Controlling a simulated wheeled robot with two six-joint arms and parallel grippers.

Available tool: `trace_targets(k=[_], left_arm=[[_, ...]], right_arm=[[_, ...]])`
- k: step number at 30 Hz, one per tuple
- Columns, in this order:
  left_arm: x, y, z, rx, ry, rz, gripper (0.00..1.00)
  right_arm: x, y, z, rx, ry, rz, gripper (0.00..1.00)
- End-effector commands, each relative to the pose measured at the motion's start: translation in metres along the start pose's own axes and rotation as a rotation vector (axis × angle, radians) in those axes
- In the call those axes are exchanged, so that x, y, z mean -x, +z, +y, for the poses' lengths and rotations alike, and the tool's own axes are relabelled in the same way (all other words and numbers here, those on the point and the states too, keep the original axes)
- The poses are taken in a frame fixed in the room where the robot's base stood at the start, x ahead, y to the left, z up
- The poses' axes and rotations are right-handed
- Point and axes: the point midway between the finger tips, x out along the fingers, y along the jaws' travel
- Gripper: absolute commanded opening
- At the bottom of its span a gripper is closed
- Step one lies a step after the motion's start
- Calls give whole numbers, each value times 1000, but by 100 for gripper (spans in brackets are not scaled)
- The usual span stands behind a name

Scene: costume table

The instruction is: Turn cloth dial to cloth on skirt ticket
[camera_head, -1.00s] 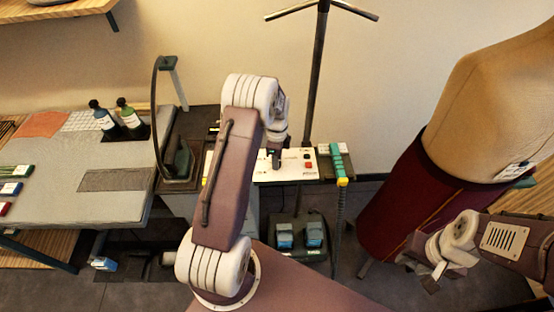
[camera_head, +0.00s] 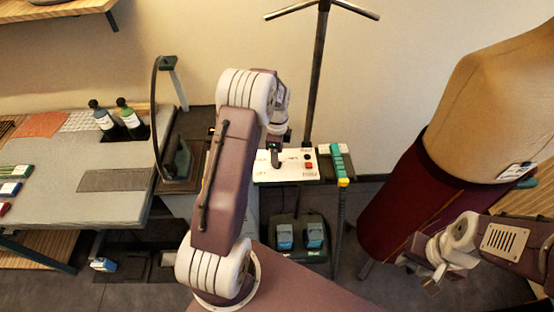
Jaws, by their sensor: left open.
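The dial itself cannot be made out; my left arm and gripper cover that part. A dark red skirt (camera_head: 415,200) hangs on the tan dress form at right. A white ticket (camera_head: 514,171) is at its waist; its print is too small to read. My right gripper (camera_head: 432,286) is low in front of the skirt; its jaw state is unclear.
The ironing board (camera_head: 60,212) at left carries two dark bottles (camera_head: 129,118), cloth swatches and coloured blocks. An iron (camera_head: 183,160) stands left of my arm. A dark pole rises behind the panel.

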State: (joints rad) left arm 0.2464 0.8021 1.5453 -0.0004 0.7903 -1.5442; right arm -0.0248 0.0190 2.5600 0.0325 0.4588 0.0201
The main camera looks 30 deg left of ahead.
Motion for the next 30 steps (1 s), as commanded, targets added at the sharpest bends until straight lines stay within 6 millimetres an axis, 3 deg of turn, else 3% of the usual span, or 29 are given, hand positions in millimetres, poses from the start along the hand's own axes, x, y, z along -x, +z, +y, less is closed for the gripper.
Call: trace_targets(k=[3, 9, 26, 28, 30], left_arm=[[26, 0, -2, 0, -6, 0, 52], [56, 0, -1, 0, -4, 0, 52], [61, -1, 0, -4, -1, 0, 52], [69, -9, -3, -22, -22, 1, 52], [90, -24, -5, -55, -66, 4, 52]], right_arm=[[-7, 1, 0, 0, 0, 0, 36], [-10, 1, 0, 0, 0, 0, 36], [-10, 1, 0, 0, 0, 0, 36], [-11, 1, 0, 0, 0, 0, 36], [-12, 1, 0, 0, 0, 0, 36]])
